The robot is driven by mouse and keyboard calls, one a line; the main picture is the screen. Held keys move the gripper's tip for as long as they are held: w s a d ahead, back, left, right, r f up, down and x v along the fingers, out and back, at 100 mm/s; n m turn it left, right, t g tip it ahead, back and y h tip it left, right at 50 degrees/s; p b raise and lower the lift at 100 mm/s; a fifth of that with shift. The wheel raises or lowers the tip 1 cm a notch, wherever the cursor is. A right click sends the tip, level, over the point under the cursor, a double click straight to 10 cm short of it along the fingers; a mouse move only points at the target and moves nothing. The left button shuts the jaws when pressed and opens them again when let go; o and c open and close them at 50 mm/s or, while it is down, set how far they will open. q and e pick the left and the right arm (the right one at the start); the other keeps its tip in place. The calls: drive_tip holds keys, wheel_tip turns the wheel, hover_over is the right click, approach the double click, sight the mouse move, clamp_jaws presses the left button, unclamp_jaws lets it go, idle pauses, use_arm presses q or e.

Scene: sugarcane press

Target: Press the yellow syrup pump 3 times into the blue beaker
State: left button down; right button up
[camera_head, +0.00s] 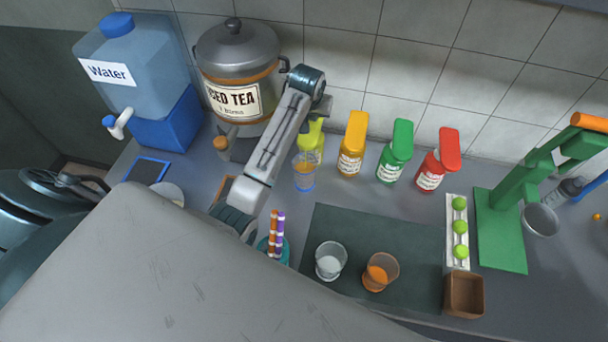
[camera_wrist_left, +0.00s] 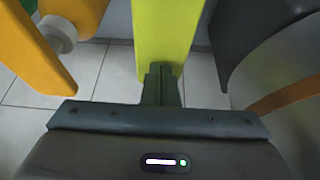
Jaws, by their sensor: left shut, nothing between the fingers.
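The yellow syrup pump (camera_head: 316,138) stands by the back wall, partly hidden behind my left gripper. My left gripper (camera_head: 319,113) is shut and empty at the top of the yellow pump. In the left wrist view the shut fingers (camera_wrist_left: 160,84) are right at the yellow pump's head (camera_wrist_left: 168,32); I cannot tell whether they touch it. My right gripper is not in view.
Orange (camera_head: 353,143), green (camera_head: 395,151) and red (camera_head: 438,160) pumps stand to the right. The iced tea urn (camera_head: 236,60) is close on the left. Two glasses (camera_head: 331,260) (camera_head: 380,271) stand on the dark mat (camera_head: 420,235). A green press (camera_head: 500,225) is at right.

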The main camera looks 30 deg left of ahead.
use_arm(q)
drive_tip(key=shift+s, duration=0.1)
drive_tip(key=shift+r+p, duration=0.4)
drive_tip(key=shift+r, duration=1.55)
wheel_tip(320, 180, up, 6)
idle(0.6)
